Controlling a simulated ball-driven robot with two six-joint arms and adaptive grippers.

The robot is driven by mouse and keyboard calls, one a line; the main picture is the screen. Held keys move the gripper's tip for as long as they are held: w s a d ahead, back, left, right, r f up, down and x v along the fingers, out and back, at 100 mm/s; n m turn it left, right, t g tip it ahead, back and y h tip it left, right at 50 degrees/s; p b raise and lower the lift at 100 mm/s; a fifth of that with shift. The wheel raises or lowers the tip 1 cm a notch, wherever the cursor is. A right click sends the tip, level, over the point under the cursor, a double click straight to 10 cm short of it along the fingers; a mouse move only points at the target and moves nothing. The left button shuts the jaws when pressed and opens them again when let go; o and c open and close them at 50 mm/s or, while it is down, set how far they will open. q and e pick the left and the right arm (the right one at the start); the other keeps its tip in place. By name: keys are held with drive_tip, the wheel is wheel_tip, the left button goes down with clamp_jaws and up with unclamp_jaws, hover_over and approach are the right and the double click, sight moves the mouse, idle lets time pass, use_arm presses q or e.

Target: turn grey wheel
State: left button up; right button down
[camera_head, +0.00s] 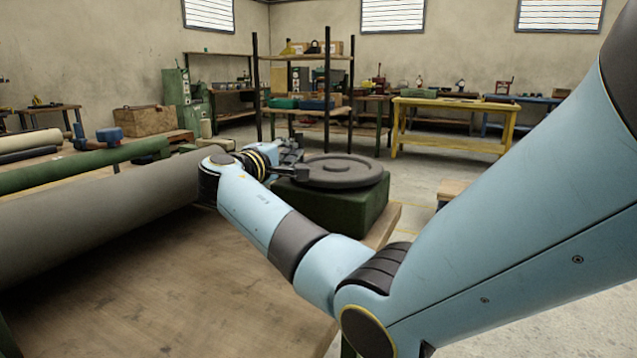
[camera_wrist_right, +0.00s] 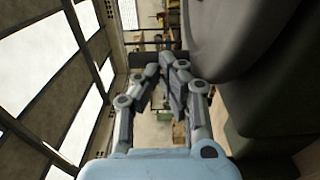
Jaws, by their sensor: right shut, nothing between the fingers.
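The grey wheel (camera_head: 343,171) lies flat on top of a dark green block (camera_head: 335,208) at the table's far right corner. In the right wrist view the wheel (camera_wrist_right: 235,35) fills the upper right, close beside the fingers. My right gripper (camera_head: 289,147) is at the wheel's left side, partly hidden behind my wrist. In the wrist view the right gripper (camera_wrist_right: 165,68) has its fingertips together with nothing seen held between them. I cannot tell whether it touches the wheel. My left gripper is not in view.
A large grey roll (camera_head: 110,215) and a green roll (camera_head: 85,165) lie along the left of the wooden table (camera_head: 190,295). The table's middle is bare. Shelving (camera_head: 327,95) and a yellow bench (camera_head: 450,107) stand farther back.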

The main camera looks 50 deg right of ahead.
drive_tip(key=shift+w+d+b, duration=0.55)
drive_tip(key=shift+w+d, duration=0.05)
drive_tip(key=shift+d, duration=0.35)
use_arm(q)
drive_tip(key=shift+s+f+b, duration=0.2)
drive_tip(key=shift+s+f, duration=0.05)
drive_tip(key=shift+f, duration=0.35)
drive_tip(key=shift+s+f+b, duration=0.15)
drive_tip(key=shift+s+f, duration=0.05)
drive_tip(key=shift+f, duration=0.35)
use_arm(e)
drive_tip(key=shift+x, duration=0.85)
drive_tip(key=shift+w, duration=0.2)
